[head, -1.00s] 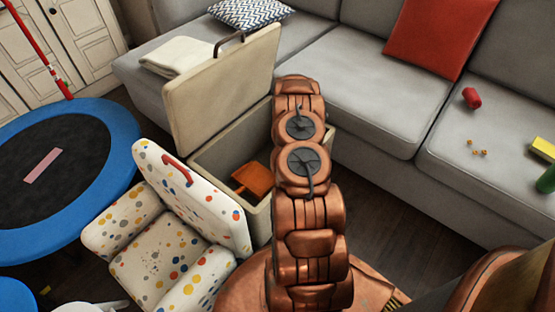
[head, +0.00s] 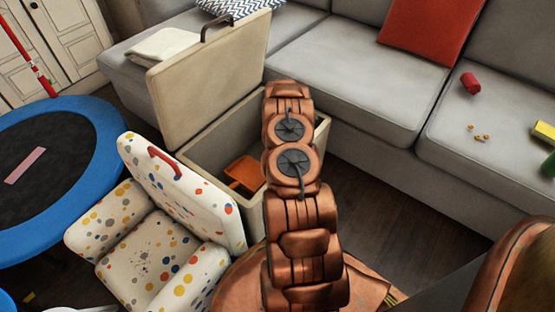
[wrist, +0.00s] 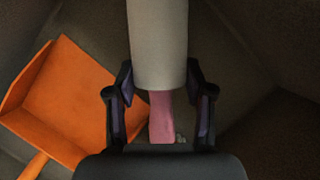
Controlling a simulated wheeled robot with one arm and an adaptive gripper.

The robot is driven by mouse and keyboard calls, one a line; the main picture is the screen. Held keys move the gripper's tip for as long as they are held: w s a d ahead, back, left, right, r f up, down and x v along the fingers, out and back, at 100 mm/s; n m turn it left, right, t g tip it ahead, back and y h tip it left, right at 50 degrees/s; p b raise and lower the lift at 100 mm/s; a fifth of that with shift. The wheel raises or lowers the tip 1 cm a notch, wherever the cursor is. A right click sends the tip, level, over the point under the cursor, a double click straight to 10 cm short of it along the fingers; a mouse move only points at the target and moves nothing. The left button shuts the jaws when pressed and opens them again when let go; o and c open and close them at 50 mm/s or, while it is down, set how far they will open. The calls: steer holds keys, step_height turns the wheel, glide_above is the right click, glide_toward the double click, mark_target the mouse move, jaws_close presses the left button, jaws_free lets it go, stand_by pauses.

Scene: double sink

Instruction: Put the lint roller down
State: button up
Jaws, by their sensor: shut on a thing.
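The lint roller has a pale grey cylinder (wrist: 158,45) and a pink handle (wrist: 161,115). It shows only in the wrist view. My gripper (wrist: 160,98) is shut on it near where the handle meets the cylinder. In the wrist view the roller is over the dark inside of a storage box, with an orange dustpan (wrist: 75,95) to its left. I cannot tell how high it is above the bottom. In the head view my arm hides the gripper and the roller. The open beige box (head: 202,138) shows there, with the orange dustpan (head: 244,172) inside.
The box's raised lid (head: 210,80) stands on its left side. A spotted child's armchair (head: 150,250) is in front, a blue-rimmed trampoline (head: 105,150) at the left. A grey sofa (head: 340,85) runs behind, with a red cylinder (head: 470,83) on its seat.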

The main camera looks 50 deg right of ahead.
step_height(320, 180, down, 3)
steer(key=shift+f+b, duration=0.2)
steer(key=shift+b, duration=1.05)
steer(key=shift+r, duration=0.1)
steer(key=o, duration=1.3)
